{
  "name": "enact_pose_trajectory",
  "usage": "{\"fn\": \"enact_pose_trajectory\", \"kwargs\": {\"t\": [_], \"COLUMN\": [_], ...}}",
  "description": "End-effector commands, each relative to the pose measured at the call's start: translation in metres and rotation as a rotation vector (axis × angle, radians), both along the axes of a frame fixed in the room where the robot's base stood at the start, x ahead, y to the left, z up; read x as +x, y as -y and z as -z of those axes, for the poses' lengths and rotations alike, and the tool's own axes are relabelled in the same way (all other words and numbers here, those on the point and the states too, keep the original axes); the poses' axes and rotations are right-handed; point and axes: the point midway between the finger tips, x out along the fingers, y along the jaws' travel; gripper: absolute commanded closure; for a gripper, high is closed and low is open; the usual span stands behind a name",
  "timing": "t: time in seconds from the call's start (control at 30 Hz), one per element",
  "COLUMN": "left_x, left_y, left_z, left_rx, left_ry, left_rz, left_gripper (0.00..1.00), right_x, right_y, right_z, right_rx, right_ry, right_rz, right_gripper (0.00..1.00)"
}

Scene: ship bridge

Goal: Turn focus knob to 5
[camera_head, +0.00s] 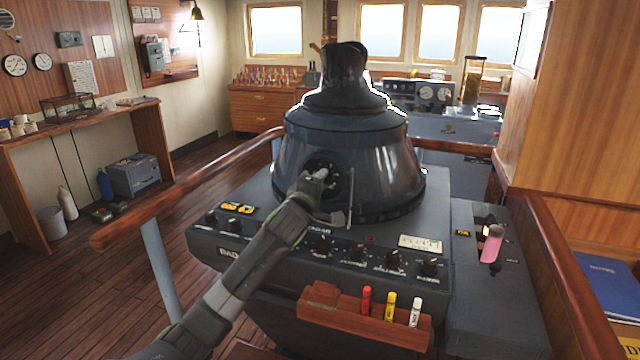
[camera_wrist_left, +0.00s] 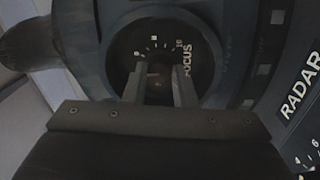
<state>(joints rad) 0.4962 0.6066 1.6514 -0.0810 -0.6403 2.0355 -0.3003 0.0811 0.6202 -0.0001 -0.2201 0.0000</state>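The focus knob (camera_wrist_left: 159,86) sits in a round dark dial marked FOCUS, with white ticks and numbers, in the left wrist view. In the head view its dial (camera_head: 338,178) is on the front of the dark conical radar hood (camera_head: 350,130), partly hidden by my gripper. My left gripper (camera_head: 318,178) reaches it from the lower left. In the left wrist view its two fingers (camera_wrist_left: 160,88) are drawn in close on either side of the knob, which fills the gap between them. The knob's pointer is hidden, so its setting cannot be read. My right gripper is not in view.
Several small knobs (camera_head: 358,252) line the console front below the hood. A wooden rack (camera_head: 345,312) holds red, yellow and white markers. Wooden handrails (camera_head: 190,185) flank the console. A pink-handled control (camera_head: 492,243) is on the right. Open floor lies left.

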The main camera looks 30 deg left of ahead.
Motion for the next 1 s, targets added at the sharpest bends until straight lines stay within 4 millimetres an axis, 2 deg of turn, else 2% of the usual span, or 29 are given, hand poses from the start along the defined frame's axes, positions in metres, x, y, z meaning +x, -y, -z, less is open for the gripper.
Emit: {"fn": "enact_pose_trajectory", "kwargs": {"t": [0.03, 0.17, 0.57, 0.77, 1.0], "left_x": [0.000, 0.000, -0.006, -0.030, -0.070], "left_y": [0.000, 0.000, 0.001, 0.007, 0.016], "left_z": [0.001, 0.000, 0.001, 0.003, 0.005], "left_rx": [0.001, 0.001, 0.002, 0.004, 0.004], "left_ry": [-0.001, -0.001, 0.000, 0.000, 0.000], "left_rz": [-0.001, -0.001, 0.000, 0.000, 0.000], "left_gripper": [0.69, 0.54, 0.54, 0.54, 0.54], "right_x": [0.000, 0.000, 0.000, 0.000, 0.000], "right_y": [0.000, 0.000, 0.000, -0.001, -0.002], "right_z": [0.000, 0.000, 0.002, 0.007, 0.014], "right_rx": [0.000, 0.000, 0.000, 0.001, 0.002], "right_ry": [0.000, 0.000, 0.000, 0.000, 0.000], "right_rz": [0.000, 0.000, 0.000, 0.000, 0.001], "right_gripper": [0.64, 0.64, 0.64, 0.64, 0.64]}}
